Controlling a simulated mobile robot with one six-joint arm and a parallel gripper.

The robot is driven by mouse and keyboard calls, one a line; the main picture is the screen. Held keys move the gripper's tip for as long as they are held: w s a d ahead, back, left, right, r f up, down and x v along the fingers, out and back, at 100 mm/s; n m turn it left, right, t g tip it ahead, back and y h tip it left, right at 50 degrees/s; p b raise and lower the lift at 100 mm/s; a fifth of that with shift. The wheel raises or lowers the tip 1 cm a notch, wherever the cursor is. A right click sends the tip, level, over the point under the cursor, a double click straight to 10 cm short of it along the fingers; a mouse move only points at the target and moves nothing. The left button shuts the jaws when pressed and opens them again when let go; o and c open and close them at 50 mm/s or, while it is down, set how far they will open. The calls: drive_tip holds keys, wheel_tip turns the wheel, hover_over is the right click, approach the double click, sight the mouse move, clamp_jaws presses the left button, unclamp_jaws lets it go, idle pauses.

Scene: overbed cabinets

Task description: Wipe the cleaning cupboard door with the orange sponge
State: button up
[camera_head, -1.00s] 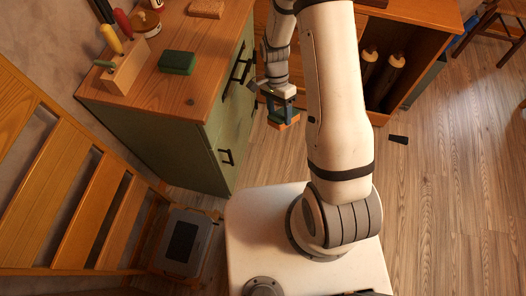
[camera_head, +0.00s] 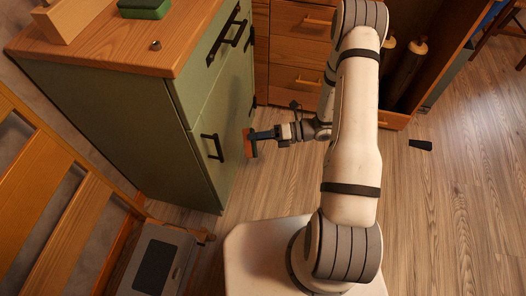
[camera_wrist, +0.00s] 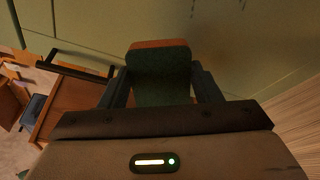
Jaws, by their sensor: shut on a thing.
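My gripper (camera_head: 256,142) is shut on the orange sponge (camera_head: 248,143), held out to the left at the end of my arm. In the wrist view the sponge (camera_wrist: 158,44) shows an orange far face and a dark green body between the two fingers. The green cupboard door (camera_head: 228,125) is just left of the sponge, with a black bar handle (camera_head: 213,148). The door (camera_wrist: 240,30) fills the upper part of the wrist view, its handle (camera_wrist: 75,65) at left. I cannot tell whether the sponge touches the door.
A wooden countertop (camera_head: 120,45) tops the green cabinet, bearing a green block (camera_head: 143,8). Wooden drawers (camera_head: 300,45) stand behind. A slatted wooden frame (camera_head: 60,225) and grey box (camera_head: 158,262) are at left. A small black object (camera_head: 420,145) lies on open floor at right.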

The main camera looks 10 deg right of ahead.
drive_tip(key=w+d+f+m+t+b, duration=0.2)
drive_tip(key=w+f+m+t+b, duration=0.1)
drive_tip(key=f+t+b, duration=0.3)
drive_tip(key=x, duration=0.6)
drive_tip(key=shift+f+g+y, duration=0.3)
drive_tip(key=shift+y, duration=0.1)
drive_tip(key=shift+p+x, duration=0.35)
drive_tip(key=shift+x, duration=0.65)
idle(0.3)
